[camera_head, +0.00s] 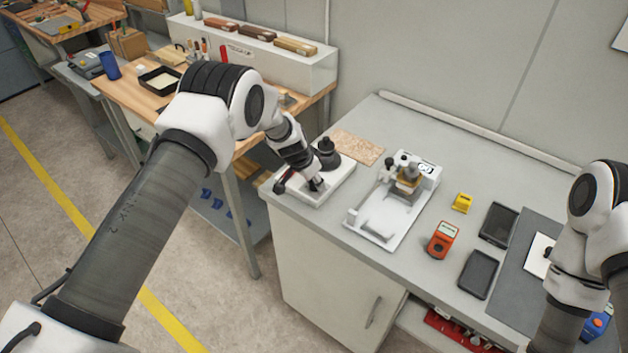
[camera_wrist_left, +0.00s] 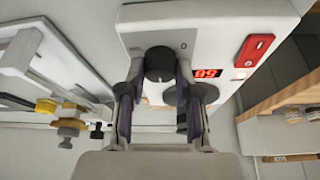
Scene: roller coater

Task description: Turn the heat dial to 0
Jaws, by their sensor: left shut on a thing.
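The heat dial (camera_wrist_left: 158,60) is a round black knob with a pale mark, on the white hot-plate unit (camera_wrist_left: 210,30). My left gripper (camera_wrist_left: 160,74) has one finger on each side of the dial and is shut on it. A red-lit display (camera_wrist_left: 207,73) beside the dial shows digits that look like 09, perhaps upside down in this view. In the head view the unit (camera_head: 335,190) stands at the bench's left end. My left gripper (camera_head: 316,185) reaches down at its front, and the dial is hidden there.
A black pot-like part (camera_head: 326,155) stands on the unit's back. The white roller coater (camera_head: 385,218) stands close to the right. Beyond are an orange meter (camera_head: 442,240), a yellow block (camera_head: 462,203) and dark trays (camera_head: 498,225). A wooden bench (camera_head: 135,95) is at left.

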